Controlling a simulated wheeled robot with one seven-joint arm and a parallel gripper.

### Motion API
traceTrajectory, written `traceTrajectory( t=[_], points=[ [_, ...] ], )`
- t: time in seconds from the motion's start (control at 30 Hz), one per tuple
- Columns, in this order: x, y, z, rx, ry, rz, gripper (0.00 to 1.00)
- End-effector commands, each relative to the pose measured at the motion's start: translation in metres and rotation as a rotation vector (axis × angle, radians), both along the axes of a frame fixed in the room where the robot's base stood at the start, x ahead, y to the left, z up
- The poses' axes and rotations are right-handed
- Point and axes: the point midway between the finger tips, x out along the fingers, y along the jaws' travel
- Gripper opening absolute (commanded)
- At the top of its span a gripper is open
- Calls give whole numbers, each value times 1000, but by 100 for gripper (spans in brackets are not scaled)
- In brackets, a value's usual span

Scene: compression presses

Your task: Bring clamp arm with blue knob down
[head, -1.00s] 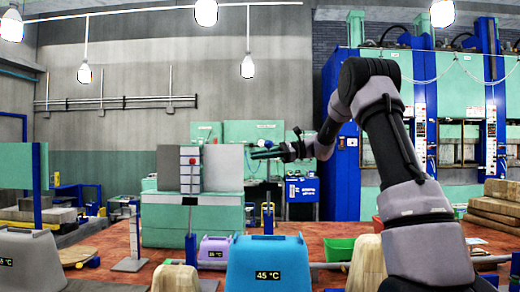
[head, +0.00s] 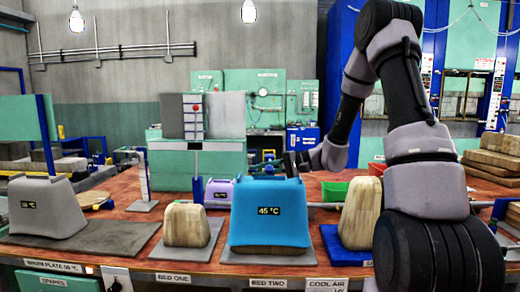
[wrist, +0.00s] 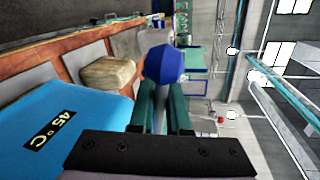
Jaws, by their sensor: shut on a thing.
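In the wrist view the blue knob (wrist: 165,63) is a faceted dark-blue piece just past my fingertips. My gripper (wrist: 163,88) has its two green fingers closed around a slim part directly below the knob. How much of the clamp arm lies between the fingers is hard to tell. In the head view my gripper (head: 290,166) is low, just behind the top of the blue 45 °C block (head: 268,225). That block also shows beside the fingers in the wrist view (wrist: 60,130).
The grey block (head: 42,205), a small wooden block (head: 186,225) and a taller wooden block (head: 360,212) stand along the bench front (head: 135,262). A purple block (head: 219,189) and a green bin (head: 334,191) sit behind. Grey bars run across behind the blocks.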

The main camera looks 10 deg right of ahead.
Motion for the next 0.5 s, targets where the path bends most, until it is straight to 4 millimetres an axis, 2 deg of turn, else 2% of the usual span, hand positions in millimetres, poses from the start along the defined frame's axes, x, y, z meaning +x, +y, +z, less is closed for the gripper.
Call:
traceTrajectory(
  t=[0.03, 0.2, 0.5],
  points=[
    [-1, -1, -11, -4, -24, -3, 0],
    [-3, 0, -37, -22, -114, -2, 0],
    [-2, 0, -57, -37, -193, -2, 0]
  ],
)
